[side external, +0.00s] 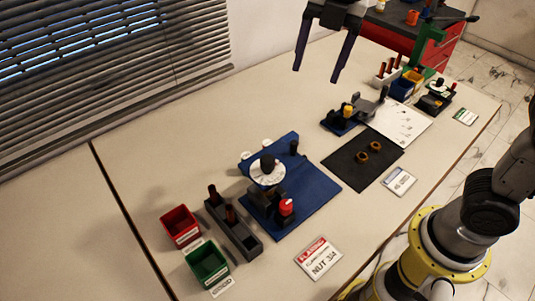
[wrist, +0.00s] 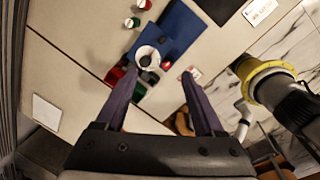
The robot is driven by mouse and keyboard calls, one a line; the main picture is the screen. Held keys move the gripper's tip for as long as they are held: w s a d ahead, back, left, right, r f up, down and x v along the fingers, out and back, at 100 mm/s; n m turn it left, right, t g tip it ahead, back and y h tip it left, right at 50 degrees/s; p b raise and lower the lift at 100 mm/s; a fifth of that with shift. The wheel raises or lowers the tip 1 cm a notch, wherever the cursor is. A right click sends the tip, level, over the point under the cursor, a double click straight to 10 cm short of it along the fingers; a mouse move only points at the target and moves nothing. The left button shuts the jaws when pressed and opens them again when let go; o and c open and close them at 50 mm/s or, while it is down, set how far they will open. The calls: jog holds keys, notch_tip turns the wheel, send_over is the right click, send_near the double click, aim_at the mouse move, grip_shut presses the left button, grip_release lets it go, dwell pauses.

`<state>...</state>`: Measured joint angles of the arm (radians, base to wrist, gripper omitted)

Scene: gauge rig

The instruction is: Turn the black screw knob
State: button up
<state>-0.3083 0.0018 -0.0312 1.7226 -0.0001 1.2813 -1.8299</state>
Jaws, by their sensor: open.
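The gauge rig stands on a blue base plate (side external: 318,185), also seen in the wrist view (wrist: 181,30). A black knob (side external: 267,161) sits on top of its round white dial (side external: 259,177). In the wrist view the black knob (wrist: 145,61) shows against the white dial (wrist: 139,52). A red knob (side external: 286,207) is in front of the dial, and a small black post (side external: 294,147) stands behind. My gripper (side external: 316,74) is open and empty, high above the table and apart from the rig.
A red bin (side external: 180,227), a green bin (side external: 207,262) and a dark rack (side external: 233,232) stand left of the rig. A black mat (side external: 362,164) with two brown rings lies to the right. More fixtures and small bins stand farther back. The left table area is clear.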

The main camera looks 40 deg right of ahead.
jog(key=w+a+f+n+g, duration=0.1)
jog(key=w+a+f+n, duration=0.15)
jog(key=a, duration=0.25)
jog(key=g, duration=0.1)
send_near(267, 159)
jog(key=shift+h, duration=0.3)
notch_tip(267, 159, down, 9)
jog(key=shift+a+f, duration=0.1)
jog(key=shift+a, duration=0.05)
grip_shut()
